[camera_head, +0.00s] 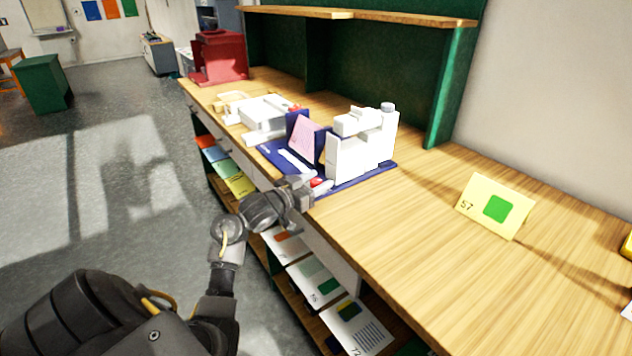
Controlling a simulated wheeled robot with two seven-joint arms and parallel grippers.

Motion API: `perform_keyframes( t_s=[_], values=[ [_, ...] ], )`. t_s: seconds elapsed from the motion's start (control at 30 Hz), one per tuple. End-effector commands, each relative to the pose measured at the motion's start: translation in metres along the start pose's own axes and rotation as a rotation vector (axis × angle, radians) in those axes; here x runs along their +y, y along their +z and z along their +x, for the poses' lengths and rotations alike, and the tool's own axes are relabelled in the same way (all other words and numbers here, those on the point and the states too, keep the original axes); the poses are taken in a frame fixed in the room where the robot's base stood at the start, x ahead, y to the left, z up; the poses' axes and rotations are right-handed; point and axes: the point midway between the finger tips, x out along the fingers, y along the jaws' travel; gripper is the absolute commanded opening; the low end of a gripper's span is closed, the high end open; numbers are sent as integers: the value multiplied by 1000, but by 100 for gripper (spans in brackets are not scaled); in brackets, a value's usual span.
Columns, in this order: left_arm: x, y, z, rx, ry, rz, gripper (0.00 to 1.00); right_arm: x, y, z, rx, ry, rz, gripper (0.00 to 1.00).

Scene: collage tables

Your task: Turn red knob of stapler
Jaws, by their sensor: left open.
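The white stapler (356,148) stands on a dark blue base mat (372,176) near the front edge of the wooden table. A small red knob (316,182) shows low at the stapler's front. My left gripper (317,181) reaches in from the lower left, with its fingers close to the red knob. The fingers are open and appear to lie on either side of the knob. I cannot tell whether they touch it. My right gripper is not in view.
A pink sheet in a blue holder (308,138) stands beside the stapler. A white device (264,113) and a red machine (218,57) are farther back. A yellow card (495,206) stands on the right, with bare tabletop between. Cards (354,324) lie on shelves below the table edge.

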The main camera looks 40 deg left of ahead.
Motion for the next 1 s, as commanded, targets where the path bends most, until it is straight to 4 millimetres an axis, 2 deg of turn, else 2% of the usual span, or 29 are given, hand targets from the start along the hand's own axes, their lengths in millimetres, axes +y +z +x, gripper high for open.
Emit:
perform_keyframes(
  t_s=[0.17,0.2,0.5,0.6,0.77,1.0],
  values=[
    [0,0,0,0,0,0,50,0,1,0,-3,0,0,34],
    [0,0,0,0,0,0,47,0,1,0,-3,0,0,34],
    [0,0,0,0,-1,0,8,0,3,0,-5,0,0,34],
    [-1,-1,0,0,7,1,7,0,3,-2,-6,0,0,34],
    [-2,-5,0,-5,104,6,7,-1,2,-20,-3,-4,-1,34],
    [-1,-1,0,-1,273,2,7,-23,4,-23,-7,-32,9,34]
  ],
)
